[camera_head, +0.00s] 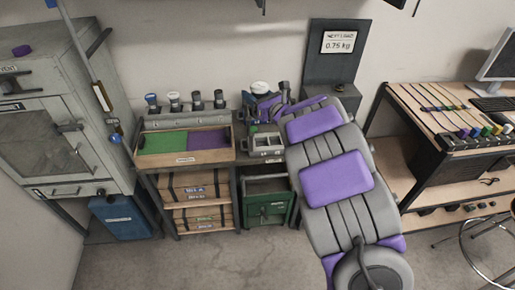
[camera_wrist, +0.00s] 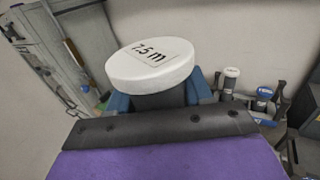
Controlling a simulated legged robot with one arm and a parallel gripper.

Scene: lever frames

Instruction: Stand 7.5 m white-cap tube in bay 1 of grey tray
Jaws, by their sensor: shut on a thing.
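The white-cap tube (camera_wrist: 152,66) has a round white cap marked "7.5 m" and a dark body. My gripper (camera_wrist: 160,98) is shut on it, with blue fingers on either side just below the cap. In the head view the white cap (camera_head: 260,87) shows at the end of my purple-and-grey arm, above the grey tray (camera_head: 264,143). The tube's lower end is hidden by my gripper and arm. The grey tray stands on the bench to the right of the green and purple mats. Its bay numbers are too small to read.
A rack (camera_head: 187,121) holds several capped tubes behind the green mat (camera_head: 163,142) and purple mat (camera_head: 208,138). A dark stand with a "0.75 kg" display (camera_head: 338,43) is behind my arm. A grey cabinet (camera_head: 62,120) stands left. A green crate (camera_head: 266,205) sits below the tray.

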